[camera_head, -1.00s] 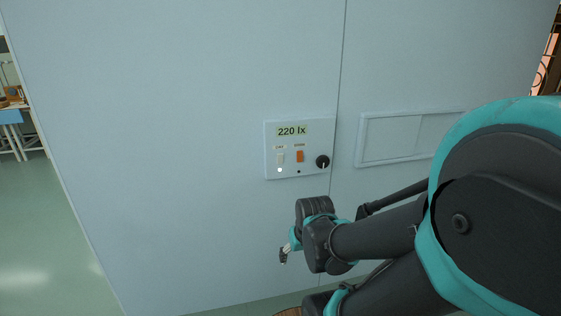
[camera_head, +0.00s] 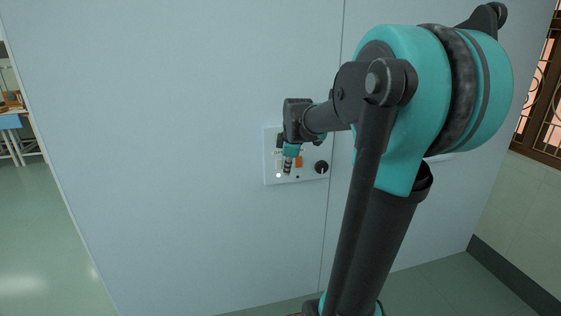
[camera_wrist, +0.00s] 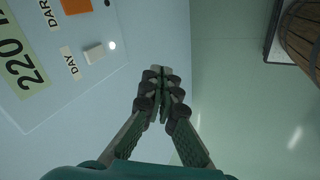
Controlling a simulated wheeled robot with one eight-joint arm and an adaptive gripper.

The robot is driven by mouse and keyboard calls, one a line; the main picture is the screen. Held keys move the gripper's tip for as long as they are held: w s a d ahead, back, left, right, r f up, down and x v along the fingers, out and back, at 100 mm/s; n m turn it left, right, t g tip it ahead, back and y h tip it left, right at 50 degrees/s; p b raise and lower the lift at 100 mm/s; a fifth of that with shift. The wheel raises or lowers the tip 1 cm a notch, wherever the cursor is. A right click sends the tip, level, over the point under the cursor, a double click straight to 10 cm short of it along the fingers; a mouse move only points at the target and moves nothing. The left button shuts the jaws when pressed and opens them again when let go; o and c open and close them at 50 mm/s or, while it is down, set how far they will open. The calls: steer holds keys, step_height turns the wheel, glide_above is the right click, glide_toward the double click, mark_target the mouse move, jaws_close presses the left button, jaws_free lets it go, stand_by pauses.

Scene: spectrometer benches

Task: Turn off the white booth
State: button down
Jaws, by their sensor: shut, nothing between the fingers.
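The white booth (camera_head: 180,120) fills the head view as a pale wall with a control panel (camera_head: 270,160). My gripper (camera_wrist: 161,76) is shut and empty, apart from the white switch in the wrist view. In the head view my gripper (camera_head: 287,168) is in front of the panel and hides the white switch; the wrist covers the display.
A black knob (camera_head: 321,167) sits at the panel's right side. Open floor (camera_head: 40,240) lies left of the booth, with a workbench (camera_head: 18,115) far behind. A wooden barrel-like object (camera_wrist: 302,35) shows in the wrist view's upper right corner.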

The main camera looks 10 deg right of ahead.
mark_target(280, 160)
steer(key=w+d+r+n, duration=0.1)
steer(key=w+r+n, duration=0.3)
steer(key=w+r, duration=0.1)
steer(key=shift+w, duration=0.2)
steer(key=shift+r, duration=0.1)
steer(key=x, duration=0.3)
steer(key=w+x, duration=0.1)
steer(key=x, duration=0.3)
steer(key=w+r+x, duration=0.1)
steer(key=x, duration=0.2)
steer(key=shift+w+f, duration=0.3)
steer(key=shift+f, duration=0.05)
steer(key=shift+w+r, duration=0.15)
steer(key=shift+w, duration=0.65)
